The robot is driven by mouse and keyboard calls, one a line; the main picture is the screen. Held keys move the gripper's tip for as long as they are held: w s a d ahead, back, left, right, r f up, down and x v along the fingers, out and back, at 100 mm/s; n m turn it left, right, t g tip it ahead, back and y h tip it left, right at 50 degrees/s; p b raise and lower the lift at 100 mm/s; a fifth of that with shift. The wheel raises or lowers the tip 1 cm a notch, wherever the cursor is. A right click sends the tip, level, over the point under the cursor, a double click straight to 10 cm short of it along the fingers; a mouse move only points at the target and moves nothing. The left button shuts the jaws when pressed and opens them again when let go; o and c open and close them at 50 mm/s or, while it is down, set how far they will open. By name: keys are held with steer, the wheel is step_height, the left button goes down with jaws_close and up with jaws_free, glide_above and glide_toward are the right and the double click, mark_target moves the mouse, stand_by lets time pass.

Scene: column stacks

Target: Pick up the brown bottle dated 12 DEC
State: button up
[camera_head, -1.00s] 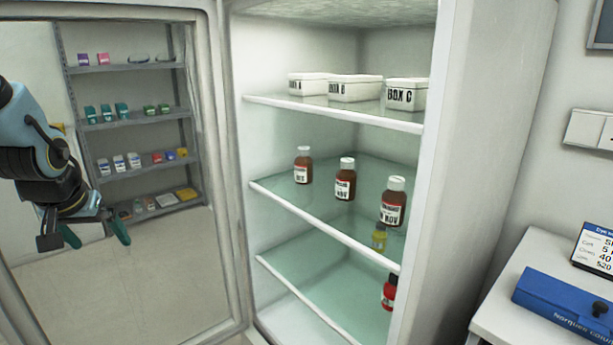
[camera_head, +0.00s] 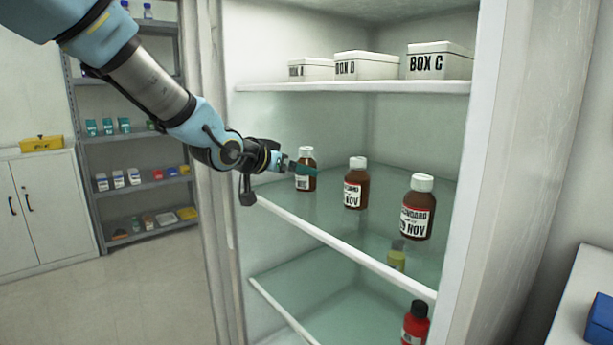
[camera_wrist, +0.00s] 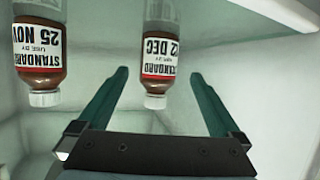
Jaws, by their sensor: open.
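The brown bottle dated 12 DEC (camera_wrist: 161,46) has a white cap and a red-and-white label. It appears upside down in the wrist view, standing upright at the left of the fridge's middle shelf in the head view (camera_head: 306,183). My gripper (camera_wrist: 160,76) is open, one teal finger on each side of this bottle in the wrist view, with visible gaps. In the head view my gripper (camera_head: 297,166) reaches in from the left, and a finger overlaps the bottle's upper part. How deep the bottle lies between the fingers I cannot tell.
A similar brown bottle dated 25 NOV (camera_wrist: 38,50) stands beside it; in the head view a middle bottle (camera_head: 356,187) and a right-hand NOV bottle (camera_head: 418,212) share the shelf (camera_head: 345,246). White boxes (camera_head: 366,66) sit above. A yellow bottle (camera_head: 397,258) and red bottle (camera_head: 415,325) are lower.

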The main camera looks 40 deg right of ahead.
steer(key=shift+x, duration=2.75)
steer(key=shift+s, duration=0.1)
jaws_close()
